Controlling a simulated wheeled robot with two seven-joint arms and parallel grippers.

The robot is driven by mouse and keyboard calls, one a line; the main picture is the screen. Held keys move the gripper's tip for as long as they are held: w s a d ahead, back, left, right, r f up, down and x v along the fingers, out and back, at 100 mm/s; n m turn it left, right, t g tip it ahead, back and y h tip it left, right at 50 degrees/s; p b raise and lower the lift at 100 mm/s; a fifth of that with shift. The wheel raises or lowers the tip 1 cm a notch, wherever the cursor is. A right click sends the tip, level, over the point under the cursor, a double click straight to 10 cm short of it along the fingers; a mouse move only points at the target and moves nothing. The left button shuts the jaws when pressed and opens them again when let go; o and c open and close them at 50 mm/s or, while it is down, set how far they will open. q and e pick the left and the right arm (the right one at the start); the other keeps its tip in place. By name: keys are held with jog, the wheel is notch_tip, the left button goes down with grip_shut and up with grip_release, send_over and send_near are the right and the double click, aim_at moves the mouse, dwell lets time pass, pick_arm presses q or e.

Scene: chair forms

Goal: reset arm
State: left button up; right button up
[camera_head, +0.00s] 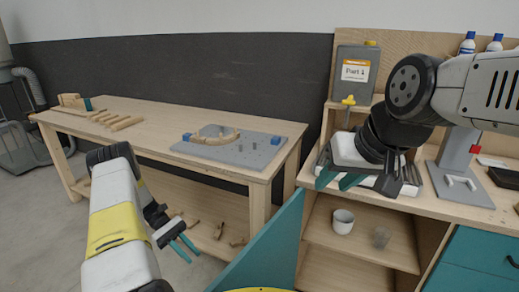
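My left gripper (187,248) hangs at the lower left in the head view, in front of the wooden table. Its two teal fingers are a little apart and nothing shows between them. My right gripper (338,181) is at the right, low over the front of the workbench. Its two teal fingers are apart with nothing visible between them. Part of the metal items behind it is hidden by the gripper.
A long wooden table (225,170) holds a grey board (255,152) with a curved wooden piece (214,137) and blue blocks. The workbench (405,203) carries a grey canister (352,90) and a grey stand (455,185). A white cup (343,221) stands on its shelf. A teal panel (270,250) rises at front.

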pick_arm(q)
jog(key=d+r+m+t+y, duration=0.2)
jog(key=r+y, duration=0.1)
jog(key=r, duration=0.9)
jog(key=d+r+m+t+y, duration=0.2)
jog(key=r+m+t+y, duration=0.1)
jog(key=r, duration=1)
jog(key=s+d+r+m+t+y, duration=0.1)
jog(key=s+d+r+m+t, duration=0.1)
jog(key=s+r+t, duration=0.2)
jog(key=s+d+r+m+t+y, duration=0.2)
jog(key=s+r+t, duration=0.3)
jog(key=s+r, duration=0.5)
jog(key=shift+s+d+r+m, duration=0.15)
jog(key=shift+s+d+m, duration=0.3)
jog(key=shift+d+m, duration=0.25)
